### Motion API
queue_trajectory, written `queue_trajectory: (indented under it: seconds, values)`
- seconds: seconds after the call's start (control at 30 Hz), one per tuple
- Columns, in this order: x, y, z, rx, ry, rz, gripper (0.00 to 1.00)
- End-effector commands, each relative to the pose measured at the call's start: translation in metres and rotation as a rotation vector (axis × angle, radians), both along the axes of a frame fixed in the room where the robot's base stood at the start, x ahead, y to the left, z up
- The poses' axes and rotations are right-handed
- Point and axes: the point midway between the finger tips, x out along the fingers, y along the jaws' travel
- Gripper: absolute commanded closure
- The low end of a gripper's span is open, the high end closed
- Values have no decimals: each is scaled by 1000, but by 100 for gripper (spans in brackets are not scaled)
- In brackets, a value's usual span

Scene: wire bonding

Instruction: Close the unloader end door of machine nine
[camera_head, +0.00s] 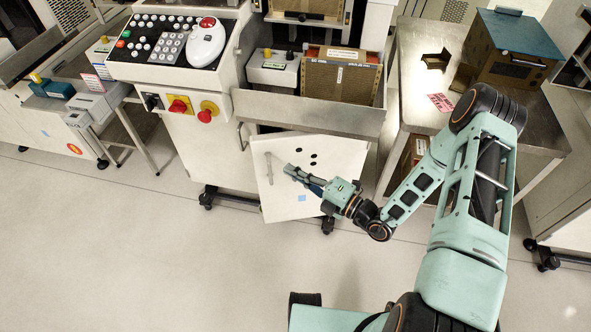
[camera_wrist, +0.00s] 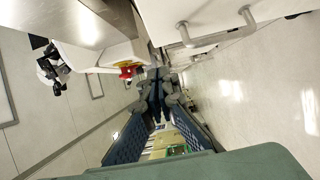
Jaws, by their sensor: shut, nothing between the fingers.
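The unloader end door (camera_head: 335,160) is a white panel with several black holes and a blue square, below the metal tray of the machine. It stands at an angle to the machine front, apparently swung outward. Its grey bar handle (camera_head: 268,168) is near the left edge. My gripper (camera_head: 289,171) is shut and empty in front of the door, its tips a little right of the handle; I cannot tell whether they touch the panel. In the wrist view, my gripper (camera_wrist: 157,82) has its fingertips together, with the door (camera_wrist: 170,14) and handle (camera_wrist: 218,37) at upper right.
The control panel (camera_head: 180,45) with red knobs is left of the door. The tray (camera_head: 310,116) holding a brown magazine (camera_head: 340,80) juts out above it. A steel table (camera_head: 415,60) with a teal-topped box (camera_head: 510,50) stands right. The floor in front is clear.

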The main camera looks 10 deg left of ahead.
Motion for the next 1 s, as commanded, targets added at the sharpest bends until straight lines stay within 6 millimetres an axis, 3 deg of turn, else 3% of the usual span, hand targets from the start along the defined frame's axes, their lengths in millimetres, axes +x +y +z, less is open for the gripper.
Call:
queue_trajectory:
  seconds: [0.33, 0.6, 1.0]
  values:
    - [35, 66, -1, -1, -4, 5, 100]
    - [66, 72, -1, -2, -1, 4, 100]
    - [70, 73, 0, -1, 0, 2, 100]
